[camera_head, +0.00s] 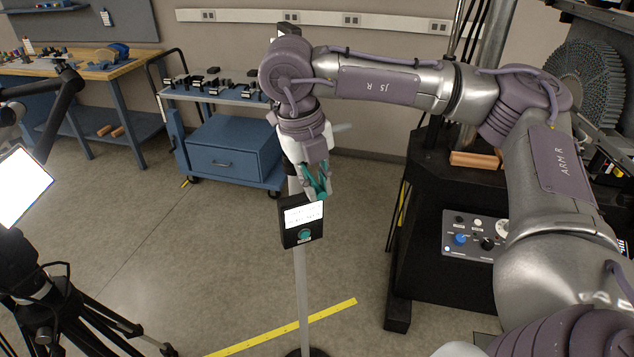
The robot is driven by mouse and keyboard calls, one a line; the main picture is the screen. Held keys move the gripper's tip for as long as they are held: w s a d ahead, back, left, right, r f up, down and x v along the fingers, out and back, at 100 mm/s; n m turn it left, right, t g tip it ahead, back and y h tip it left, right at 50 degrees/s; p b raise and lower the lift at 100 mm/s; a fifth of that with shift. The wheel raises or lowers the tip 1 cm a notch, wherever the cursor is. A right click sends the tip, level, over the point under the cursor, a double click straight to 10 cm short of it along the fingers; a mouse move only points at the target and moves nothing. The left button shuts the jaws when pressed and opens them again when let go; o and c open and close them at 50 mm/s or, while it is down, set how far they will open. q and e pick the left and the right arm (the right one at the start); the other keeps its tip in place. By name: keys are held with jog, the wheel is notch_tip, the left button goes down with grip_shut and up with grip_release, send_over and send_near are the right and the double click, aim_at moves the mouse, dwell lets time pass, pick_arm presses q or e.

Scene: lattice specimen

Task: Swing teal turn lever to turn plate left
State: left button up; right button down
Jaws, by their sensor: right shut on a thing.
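My right gripper (316,182) is in the middle of the view, pointing down at the end of my right arm, which comes in from the right. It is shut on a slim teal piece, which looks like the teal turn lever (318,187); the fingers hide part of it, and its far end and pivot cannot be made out. The gripper is just above the top of a black control box. No turn plate can be clearly picked out. My left gripper is not in view.
A black machine with a knob panel (470,236) stands at right. A blue cart (236,150) and a workbench stand behind. A tripod (45,300) is at left.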

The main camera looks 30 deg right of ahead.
jog(key=shift+w+a+m+g+b, duration=0.2)
jog(key=shift+w+a+m, duration=0.1)
jog(key=shift+a+m, duration=0.6)
jog(key=shift+w+a+m+g+b, duration=0.1)
jog(key=shift+w+a+m+b, duration=0.15)
jog(key=shift+a+m, duration=0.6)
jog(key=shift+w, duration=0.1)
jog(key=shift+a, duration=0.2)
jog(key=c, duration=1.1)
grip_release()
jog(key=shift+o, duration=0.2)
jog(key=shift+r, duration=0.1)
